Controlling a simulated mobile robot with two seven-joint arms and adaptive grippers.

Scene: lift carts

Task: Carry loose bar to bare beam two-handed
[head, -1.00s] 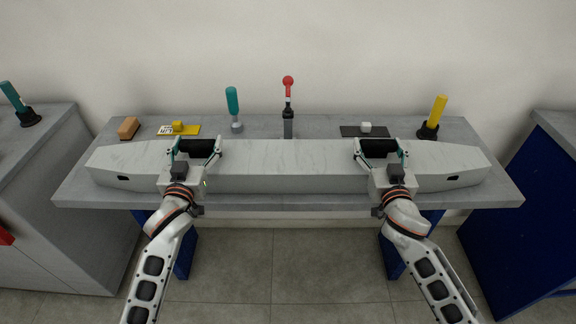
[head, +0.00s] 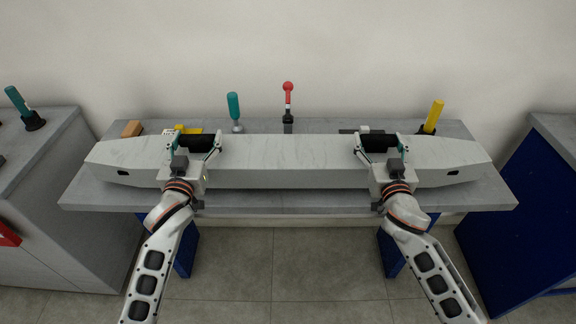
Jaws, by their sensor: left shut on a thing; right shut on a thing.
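The loose bar (head: 285,155) is long and pale grey with tapered ends and a dark hole near each end. It lies level across the head view, a little above the grey worktop. My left gripper (head: 197,143) is shut on the bar left of its middle. My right gripper (head: 379,143) is shut on it right of its middle. The fingers partly hide the bar's top. I cannot make out a bare beam in this view.
The grey bench (head: 275,202) is under the bar. Behind the bar stand a teal-handled tool (head: 233,106), a red-knobbed lever (head: 288,100), a yellow-handled tool (head: 434,116) and a brown block (head: 132,129). Other benches stand left (head: 45,190) and right (head: 530,225). Tiled floor shows in front.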

